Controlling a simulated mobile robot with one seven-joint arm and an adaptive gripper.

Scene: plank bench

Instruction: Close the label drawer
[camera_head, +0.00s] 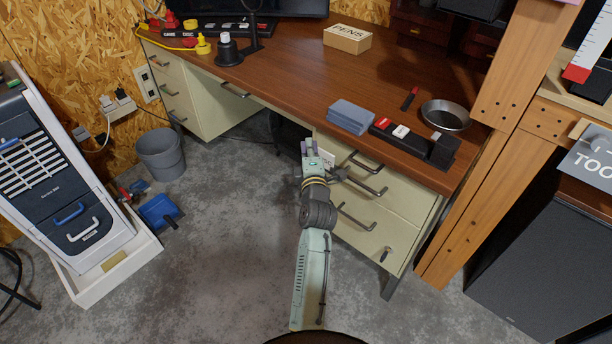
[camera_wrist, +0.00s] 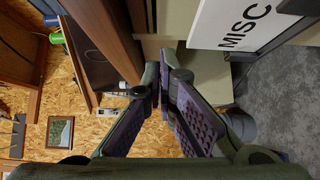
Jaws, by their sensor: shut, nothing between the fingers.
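A white label reading MISC (camera_wrist: 240,24) shows at the upper right of the wrist view, turned sideways, on the front of a cream drawer unit. In the head view, this drawer unit (camera_head: 396,203) stands under the right part of the desk and has several dark handles. I cannot tell clearly how far the label drawer stands out. My gripper (camera_head: 309,148) is at the left front corner of the unit, below the desk edge. In the wrist view its fingertips (camera_wrist: 163,80) meet with nothing between them, beside the label. My wrist hides part of the unit's left side.
The brown desk top (camera_head: 290,65) overhangs close to my gripper. It holds grey blocks (camera_head: 350,117), a dark bowl (camera_head: 446,115) and a PENS box (camera_head: 348,38). Wooden posts (camera_head: 480,190) stand right of the unit.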

